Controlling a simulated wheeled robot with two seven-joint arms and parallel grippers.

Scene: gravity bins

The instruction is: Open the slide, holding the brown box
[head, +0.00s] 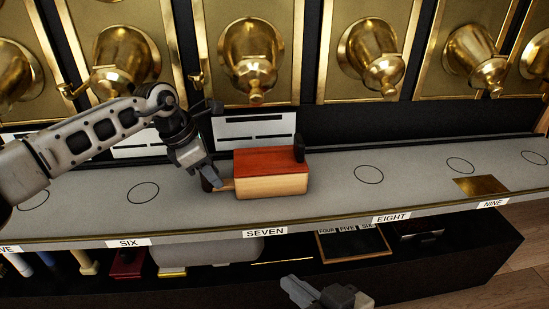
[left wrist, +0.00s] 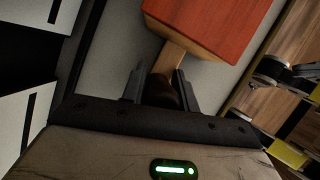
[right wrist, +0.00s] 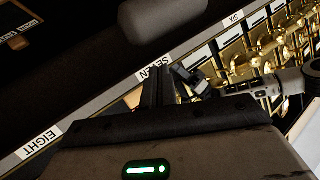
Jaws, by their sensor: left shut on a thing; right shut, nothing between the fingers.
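The brown box (head: 271,183), with a reddish top and pale wooden sides, stands on the grey counter above the SEVEN label, below a brass spout. A short wooden handle with a dark end juts from its left side; the handle shows in the left wrist view (left wrist: 171,58). My left gripper (head: 211,181) is shut on this handle. A dark upright piece (head: 299,148) stands at the box's right end. My right gripper (head: 303,288) is shut and empty, in front of and below the counter edge. I cannot tell for sure which part is the slide.
A row of brass spouts (head: 252,55) lines the back wall, with small brass levers (head: 197,77) at their left. The grey counter (head: 335,190) has free circle marks either side of the box. A brass plate (head: 481,187) lies right. A dark shelf below holds several items.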

